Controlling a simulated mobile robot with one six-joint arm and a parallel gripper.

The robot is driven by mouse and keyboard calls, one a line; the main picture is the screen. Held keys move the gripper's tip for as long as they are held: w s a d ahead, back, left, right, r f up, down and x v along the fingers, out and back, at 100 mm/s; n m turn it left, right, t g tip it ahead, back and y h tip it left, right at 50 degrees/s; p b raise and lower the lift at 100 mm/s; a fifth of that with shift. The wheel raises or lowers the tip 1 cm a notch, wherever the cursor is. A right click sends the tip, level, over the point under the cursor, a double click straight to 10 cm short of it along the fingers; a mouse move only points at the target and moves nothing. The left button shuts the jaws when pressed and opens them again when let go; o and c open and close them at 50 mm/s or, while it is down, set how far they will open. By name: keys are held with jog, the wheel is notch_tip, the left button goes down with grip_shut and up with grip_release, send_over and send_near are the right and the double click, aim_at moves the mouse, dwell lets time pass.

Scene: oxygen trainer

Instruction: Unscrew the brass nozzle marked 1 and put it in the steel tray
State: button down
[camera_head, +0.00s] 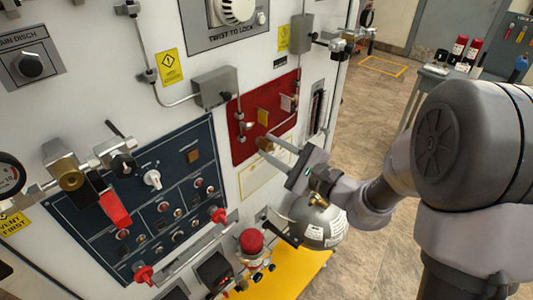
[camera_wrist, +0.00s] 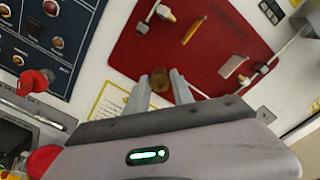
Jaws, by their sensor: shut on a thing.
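A small brass nozzle (camera_head: 264,144) is between the fingertips of my gripper (camera_head: 270,147), at the lower edge of the red panel (camera_head: 250,112). In the wrist view the brass nozzle (camera_wrist: 159,83) shows end on between the two grey fingers (camera_wrist: 162,90). My gripper is shut on it. I cannot tell whether the nozzle touches the panel or is free of it, and no number on it is readable. I cannot clearly make out the steel tray in either view.
A dark blue control panel (camera_head: 150,185) is to the left. A round silver vessel (camera_head: 318,220) and a yellow surface (camera_head: 295,275) lie below. A side table with bottles (camera_head: 459,46) stands at the upper right.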

jog(key=shift+n, duration=0.3)
jog(key=shift+f+n+b, duration=0.2)
jog(key=shift+n+b, duration=0.1)
jog(key=shift+b, duration=0.6)
jog(key=shift+n+b, duration=0.7)
jog(key=shift+b, duration=0.15)
jog(key=shift+r+n, duration=0.2)
jog(key=shift+n, duration=0.4)
jog(key=n, duration=0.9)
jog(key=shift+n, duration=0.7)
